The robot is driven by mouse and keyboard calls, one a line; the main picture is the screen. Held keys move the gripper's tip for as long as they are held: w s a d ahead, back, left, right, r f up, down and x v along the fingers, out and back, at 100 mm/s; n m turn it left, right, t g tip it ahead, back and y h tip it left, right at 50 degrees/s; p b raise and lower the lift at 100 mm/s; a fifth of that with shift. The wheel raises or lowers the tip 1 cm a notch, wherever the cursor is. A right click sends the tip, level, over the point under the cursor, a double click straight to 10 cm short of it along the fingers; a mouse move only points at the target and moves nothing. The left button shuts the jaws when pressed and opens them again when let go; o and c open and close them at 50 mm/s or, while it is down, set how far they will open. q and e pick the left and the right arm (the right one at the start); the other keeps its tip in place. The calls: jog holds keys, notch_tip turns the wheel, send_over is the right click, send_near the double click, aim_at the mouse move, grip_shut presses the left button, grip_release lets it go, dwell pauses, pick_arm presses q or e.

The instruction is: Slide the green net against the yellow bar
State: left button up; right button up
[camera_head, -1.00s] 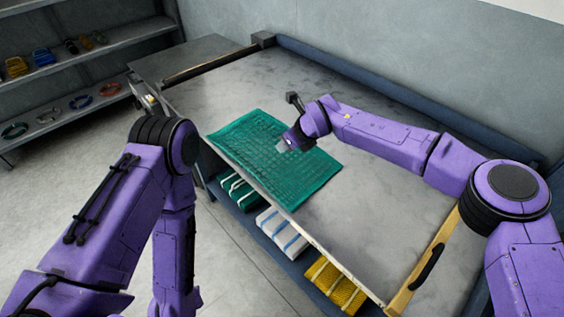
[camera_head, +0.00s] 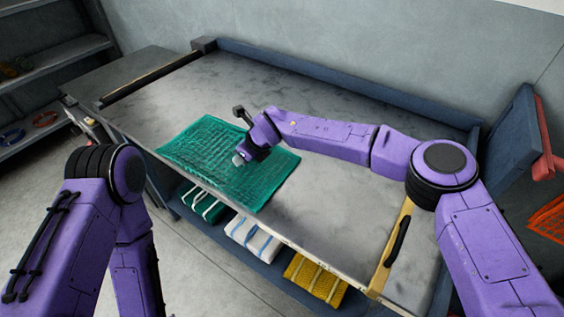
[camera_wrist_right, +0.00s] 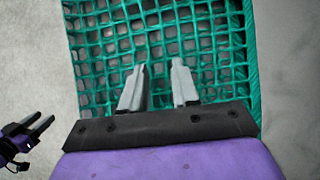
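The green net (camera_head: 205,148) lies flat on the grey table, nearer its left end and along the front edge. The yellow bar (camera_head: 391,250) runs across the table's right end, with bare tabletop between it and the net. My right gripper (camera_head: 238,160) is over the net's middle. In the right wrist view its two grey fingers (camera_wrist_right: 158,68) are apart, pointing at the mesh (camera_wrist_right: 160,40) with nothing solid between them; contact is unclear. My left gripper (camera_wrist_right: 48,119) shows at that view's left edge, its dark fingers apart, off the net.
A black handle (camera_head: 397,241) sits on the yellow bar. Folded green, white and yellow nets (camera_head: 315,279) lie on the shelf below the table. A blue rail (camera_head: 340,80) borders the back. An orange net (camera_head: 548,215) hangs at the far right.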

jog(key=shift+s+d+p, duration=1.05)
jog(key=shift+s+d, duration=0.95)
jog(key=shift+d, duration=0.85)
jog(key=shift+s+d+p, duration=1)
jog(key=shift+s+d, duration=0.95)
jog(key=shift+d, duration=0.9)
jog(key=shift+s+d+p, duration=1.05)
jog(key=shift+s+d, duration=0.95)
jog(key=shift+d, duration=0.85)
jog(key=shift+s+d+p, duration=0.65)
jog(key=shift+s+d, duration=0.2)
jog(key=shift+d, duration=0.35)
jog(key=shift+s+d+p, duration=0.6)
jog(key=shift+s+d, duration=0.25)
jog(key=shift+d, duration=0.3)
jog(key=shift+s+d+p, duration=0.65)
jog(key=shift+s+d, duration=0.05)
jog(key=shift+d, duration=0.3)
jog(key=shift+s+d+p, duration=0.6)
jog(key=shift+s+d, duration=0.05)
jog(key=shift+d, duration=0.3)
notch_tip(320, 180, up, 7)
jog(key=p, duration=0.6)
jog(key=shift+p, duration=0.35)
